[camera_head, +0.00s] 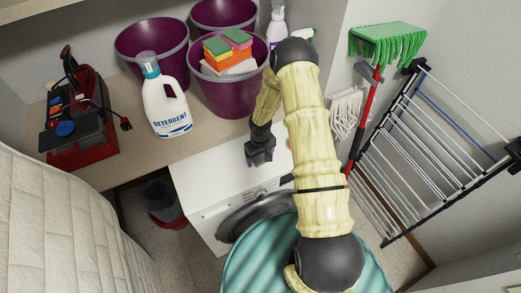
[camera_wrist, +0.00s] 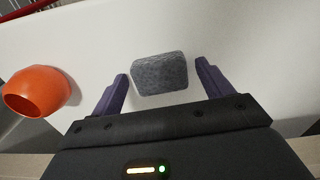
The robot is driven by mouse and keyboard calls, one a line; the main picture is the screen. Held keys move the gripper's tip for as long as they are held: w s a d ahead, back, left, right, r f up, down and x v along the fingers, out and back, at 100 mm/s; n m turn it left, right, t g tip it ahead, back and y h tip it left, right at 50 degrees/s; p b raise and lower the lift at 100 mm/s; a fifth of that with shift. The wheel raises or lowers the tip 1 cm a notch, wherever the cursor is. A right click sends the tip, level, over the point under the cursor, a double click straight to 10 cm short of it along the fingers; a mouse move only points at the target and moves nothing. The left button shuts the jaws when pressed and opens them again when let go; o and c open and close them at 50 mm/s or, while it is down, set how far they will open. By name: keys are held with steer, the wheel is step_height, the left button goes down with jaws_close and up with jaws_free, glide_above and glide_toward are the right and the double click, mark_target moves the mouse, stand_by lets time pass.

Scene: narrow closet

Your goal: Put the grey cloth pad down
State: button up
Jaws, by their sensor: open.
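The grey cloth pad (camera_wrist: 160,74) lies on the white top of the washing machine (camera_wrist: 235,50), a small rounded block with a rough surface. In the wrist view my gripper (camera_wrist: 162,72) is open, with one purple finger on each side of the pad. A gap shows between the pad and each finger. In the head view my gripper (camera_head: 260,158) points down over the white washer top (camera_head: 215,185). I cannot make out the pad in the head view.
An orange cup (camera_wrist: 40,92) is left of the pad in the wrist view. Behind the washer, the shelf holds a detergent bottle (camera_head: 165,100), purple buckets (camera_head: 235,98) with sponges, and a red toolbox (camera_head: 85,135). A drying rack (camera_head: 430,140) and green mop (camera_head: 388,42) stand right.

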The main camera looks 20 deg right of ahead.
mark_target(261, 158)
steer(key=shift+f, duration=0.2)
steer(key=shift+w+r, duration=0.1)
steer(key=shift+r, duration=0.2)
step_height(261, 158, up, 17)
steer(key=b, duration=0.5)
steer(key=shift+s, duration=0.3)
steer(key=s+r+m+t, duration=0.1)
steer(key=s+r, duration=0.4)
steer(key=s, duration=0.3)
steer(key=s+r+m+t, duration=0.1)
steer(key=s+r+m, duration=0.1)
steer(key=s+r, duration=0.3)
steer(key=s, duration=0.4)
steer(key=shift+a+r+t, duration=0.15)
steer(key=shift+r+t, duration=0.05)
steer(key=shift+t, duration=0.1)
steer(key=shift+w, duration=0.1)
